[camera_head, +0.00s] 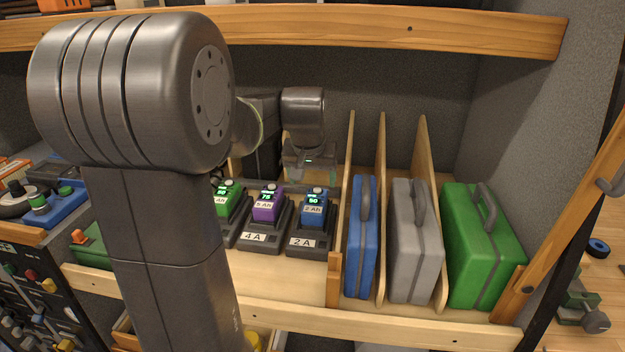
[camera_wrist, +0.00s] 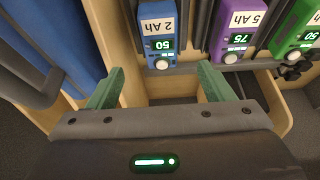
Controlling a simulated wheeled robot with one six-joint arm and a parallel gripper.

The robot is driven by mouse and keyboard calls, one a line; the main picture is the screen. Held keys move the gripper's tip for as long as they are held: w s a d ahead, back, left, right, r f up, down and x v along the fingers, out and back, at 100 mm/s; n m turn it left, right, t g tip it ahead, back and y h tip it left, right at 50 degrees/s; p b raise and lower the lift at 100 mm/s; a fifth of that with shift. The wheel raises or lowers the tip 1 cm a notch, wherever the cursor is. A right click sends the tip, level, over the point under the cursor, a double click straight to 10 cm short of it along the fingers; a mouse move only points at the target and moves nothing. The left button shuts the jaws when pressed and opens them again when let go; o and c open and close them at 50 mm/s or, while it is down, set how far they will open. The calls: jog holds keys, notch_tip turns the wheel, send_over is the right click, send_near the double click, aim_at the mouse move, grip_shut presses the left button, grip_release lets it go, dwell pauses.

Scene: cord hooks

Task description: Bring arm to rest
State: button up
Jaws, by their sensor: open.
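My gripper (camera_wrist: 158,82) is open in the wrist view, its two green fingers apart with nothing between them. In the head view my gripper (camera_head: 310,170) is behind the row of chargers, partly hidden; its fingertips are hard to make out there. My arm fills the left of the head view. A blue 2 Ah battery (camera_head: 313,207) sits upright in the charger marked 2 A (camera_head: 309,241), just in front of my gripper. It also shows beyond the fingers in the wrist view (camera_wrist: 158,30).
A purple 5 Ah battery (camera_head: 267,207) and a green battery (camera_head: 228,198) sit in chargers to the left. Blue (camera_head: 361,240), grey (camera_head: 416,245) and green (camera_head: 482,245) cases stand between wooden dividers at right. An upper shelf edge (camera_head: 450,37) runs above.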

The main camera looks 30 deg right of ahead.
aim_at(315, 200)
jog(key=x, duration=1.2)
jog(key=shift+p, duration=0.4)
jog(key=shift+w+d+r, duration=0.1)
jog(key=shift+r, duration=1.3)
